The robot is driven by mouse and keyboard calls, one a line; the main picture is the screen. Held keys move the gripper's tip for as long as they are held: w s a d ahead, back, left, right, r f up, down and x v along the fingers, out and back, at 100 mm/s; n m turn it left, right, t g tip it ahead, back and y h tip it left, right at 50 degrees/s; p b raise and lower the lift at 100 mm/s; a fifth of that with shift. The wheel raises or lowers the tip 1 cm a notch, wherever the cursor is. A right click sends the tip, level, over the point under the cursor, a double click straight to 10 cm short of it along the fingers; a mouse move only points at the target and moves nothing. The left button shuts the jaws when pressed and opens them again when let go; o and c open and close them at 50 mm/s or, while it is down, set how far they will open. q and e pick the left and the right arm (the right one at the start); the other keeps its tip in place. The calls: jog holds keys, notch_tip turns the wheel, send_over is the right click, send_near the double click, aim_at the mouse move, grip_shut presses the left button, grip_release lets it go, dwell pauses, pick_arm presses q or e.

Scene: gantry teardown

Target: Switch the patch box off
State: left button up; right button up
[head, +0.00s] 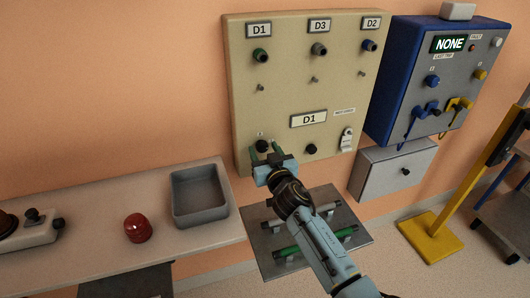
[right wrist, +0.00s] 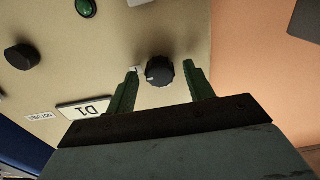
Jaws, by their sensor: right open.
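The patch box (head: 290,98) is a beige wall panel with D1, D3 and D2 plates along its top and another D1 plate (head: 309,119) lower down. My right gripper (head: 264,151) is open at its lower left. In the right wrist view the green fingers (right wrist: 159,85) stand on either side of a round black knob (right wrist: 159,71) with a white mark, with gaps on both sides. A second black knob (head: 311,149) sits to the right, with a white switch (head: 347,138) beyond it. A green lamp (right wrist: 85,8) shows in the wrist view. My left gripper is out of view.
A shelf (head: 95,190) at left carries a grey tray (head: 200,213) and a red domed object (head: 137,228). A blue-sided box (head: 395,70) reading NONE hangs at right. A yellow post (head: 455,210) stands at right.

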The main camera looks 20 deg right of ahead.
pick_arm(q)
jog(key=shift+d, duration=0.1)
pick_arm(e)
jog(key=shift+c, duration=0.2)
jog(key=c, duration=0.9)
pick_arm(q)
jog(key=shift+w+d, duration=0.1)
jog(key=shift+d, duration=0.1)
pick_arm(e)
jog(key=shift+c, duration=0.2)
jog(key=shift+n, duration=0.3)
jog(key=n, duration=1.3)
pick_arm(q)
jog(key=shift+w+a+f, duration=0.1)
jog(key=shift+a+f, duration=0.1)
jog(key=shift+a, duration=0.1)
pick_arm(e)
jog(key=shift+n, duration=2.1)
